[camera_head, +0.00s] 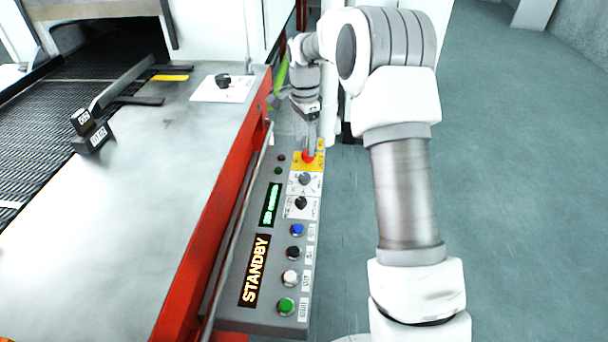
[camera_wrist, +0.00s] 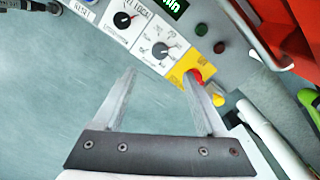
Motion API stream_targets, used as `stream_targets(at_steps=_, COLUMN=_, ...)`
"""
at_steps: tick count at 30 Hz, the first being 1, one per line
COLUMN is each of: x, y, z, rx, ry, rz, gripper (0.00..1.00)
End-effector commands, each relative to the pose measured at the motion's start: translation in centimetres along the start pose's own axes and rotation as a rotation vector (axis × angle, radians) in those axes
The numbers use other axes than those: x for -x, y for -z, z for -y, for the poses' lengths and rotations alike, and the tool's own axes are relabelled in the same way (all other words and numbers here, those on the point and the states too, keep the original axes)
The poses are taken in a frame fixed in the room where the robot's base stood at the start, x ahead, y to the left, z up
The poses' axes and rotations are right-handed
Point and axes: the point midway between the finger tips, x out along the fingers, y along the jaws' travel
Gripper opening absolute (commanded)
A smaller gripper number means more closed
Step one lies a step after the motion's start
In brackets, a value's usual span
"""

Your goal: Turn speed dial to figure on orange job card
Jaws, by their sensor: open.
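The control panel (camera_head: 268,262) carries a grey dial (camera_head: 305,179) and a black dial (camera_head: 300,203) on white plates. In the wrist view, the grey dial (camera_wrist: 160,48) and black dial (camera_wrist: 122,19) show pointer marks, but their labels are too small to read surely. Another black knob (camera_head: 222,80) sits on a white plate on the belt-side top. I cannot tell which is the speed dial. My gripper (camera_wrist: 159,76) is open and empty, fingertips near the grey dial and the red button. No orange job card can be made out.
A red button (camera_wrist: 196,76) on a yellow plate is close to my right fingertip. Blue (camera_head: 297,230), black, white and green (camera_head: 286,306) buttons line the panel. A display (camera_head: 254,270) reads STANDBY. A rail (camera_head: 238,230) runs along the panel's left; open floor lies right.

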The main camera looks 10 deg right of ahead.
Motion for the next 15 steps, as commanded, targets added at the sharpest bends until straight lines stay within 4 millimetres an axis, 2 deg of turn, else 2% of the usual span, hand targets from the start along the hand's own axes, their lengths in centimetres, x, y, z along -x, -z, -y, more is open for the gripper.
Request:
stream_targets(at_steps=1, x=-1.6, y=0.0, z=-0.1, rx=0.0, ry=-0.003, rz=0.001, gripper=0.74)
stream_targets(at_steps=6, x=-5.3, y=0.0, z=-0.1, rx=0.001, ry=-0.003, rz=0.001, gripper=0.74)
stream_targets(at_steps=12, x=-9.2, y=0.0, z=-0.1, rx=0.001, ry=-0.002, rz=0.001, gripper=0.74)
stream_targets(at_steps=15, x=-10.5, y=0.0, z=-0.1, rx=0.001, ry=-0.001, rz=-0.001, gripper=0.74)
